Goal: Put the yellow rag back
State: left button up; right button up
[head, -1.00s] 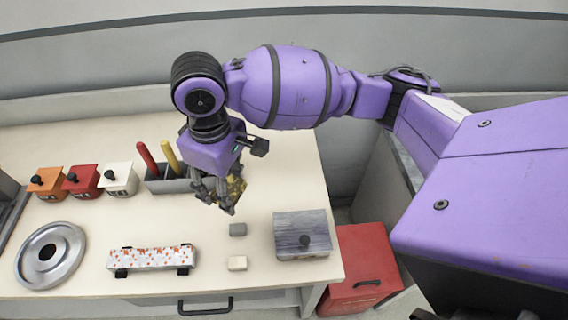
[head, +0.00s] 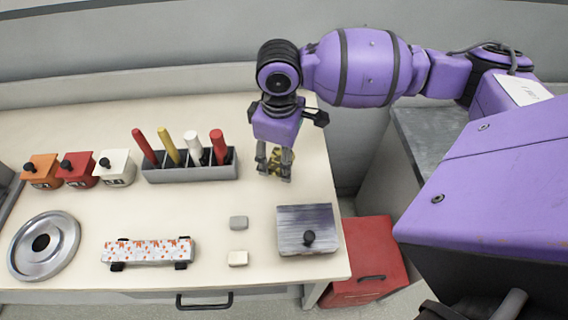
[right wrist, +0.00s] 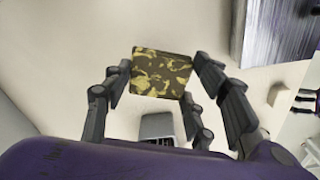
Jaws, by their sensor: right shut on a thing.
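The yellow rag (head: 281,157), a small square piece with a dark and yellow pattern, is between the fingers of my right gripper (head: 274,176) in the head view. The right gripper (right wrist: 160,95) is shut on it, and the rag (right wrist: 161,74) also shows in the right wrist view. The gripper points down over the table, to the right of the grey marker holder (head: 190,174). I cannot tell whether the rag touches the table. My left gripper is not in view.
A grey box with a black knob (head: 307,232) stands at the table's right front. Two small blocks (head: 238,222) (head: 237,258) lie left of it. A red box (head: 366,261) stands beside the table.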

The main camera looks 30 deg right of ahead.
jog(key=shift+d+f, duration=0.35)
jog(key=shift+f, duration=0.05)
jog(key=f, duration=0.3)
jog(key=shift+w+d+f, duration=0.1)
jog(key=shift+d+f, duration=0.15)
jog(key=shift+f, duration=0.05)
jog(key=o, duration=1.1)
